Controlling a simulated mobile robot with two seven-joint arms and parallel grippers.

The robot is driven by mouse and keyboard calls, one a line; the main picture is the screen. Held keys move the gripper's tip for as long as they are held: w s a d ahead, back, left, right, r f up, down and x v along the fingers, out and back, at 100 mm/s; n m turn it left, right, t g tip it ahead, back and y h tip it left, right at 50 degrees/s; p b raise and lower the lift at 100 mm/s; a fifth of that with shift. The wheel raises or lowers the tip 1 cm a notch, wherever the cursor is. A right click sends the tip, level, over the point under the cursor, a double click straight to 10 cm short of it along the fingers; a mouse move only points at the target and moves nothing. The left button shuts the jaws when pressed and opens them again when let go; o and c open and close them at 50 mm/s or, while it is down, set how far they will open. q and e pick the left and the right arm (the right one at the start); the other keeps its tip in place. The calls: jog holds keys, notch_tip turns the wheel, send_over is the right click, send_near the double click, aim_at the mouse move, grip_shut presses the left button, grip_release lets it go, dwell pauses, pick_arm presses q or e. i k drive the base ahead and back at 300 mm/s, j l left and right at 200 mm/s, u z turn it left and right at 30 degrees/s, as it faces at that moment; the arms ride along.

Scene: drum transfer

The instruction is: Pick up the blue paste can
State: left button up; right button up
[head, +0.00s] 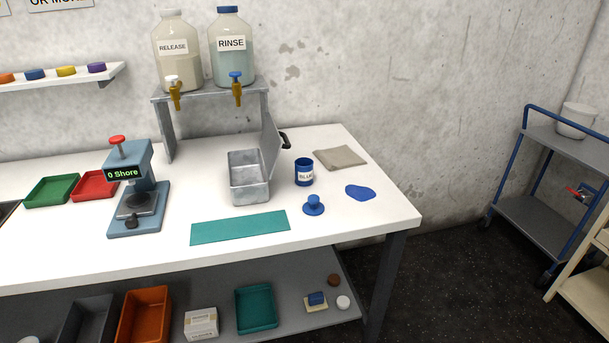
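The blue paste can (304,172) stands upright on the white table, toward its right end. It is a blue cylinder with a white label, and its top looks open and dark inside. A blue knobbed lid or stamp (313,205) sits on the table just in front of it. A flat blue patch (360,193) lies to its right. Neither of my grippers is in the head view.
A folded beige cloth (340,157) lies behind right. A teal mat (239,227) lies in front. A hardness tester (137,195) and a bottle stand (209,95) are further left. A blue cart (545,180) stands right.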

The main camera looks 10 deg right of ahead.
aim_at(304, 172)
jog(key=i+l, duration=0.1)
jog(key=l, duration=0.2)
jog(key=i+l, duration=0.1)
jog(key=l, duration=0.2)
jog(key=i+l, duration=0.1)
jog(key=l, duration=0.2)
jog(key=i+l+u, duration=0.2)
jog(key=l, duration=0.85)
jog(key=l+u, duration=0.15)
jog(key=l, duration=0.9)
jog(key=i+l, duration=0.1)
jog(key=l, duration=0.25)
jog(key=i+l+u, duration=0.1)
jog(key=l, duration=0.25)
jog(key=i+l, duration=0.1)
jog(key=l, duration=0.25)
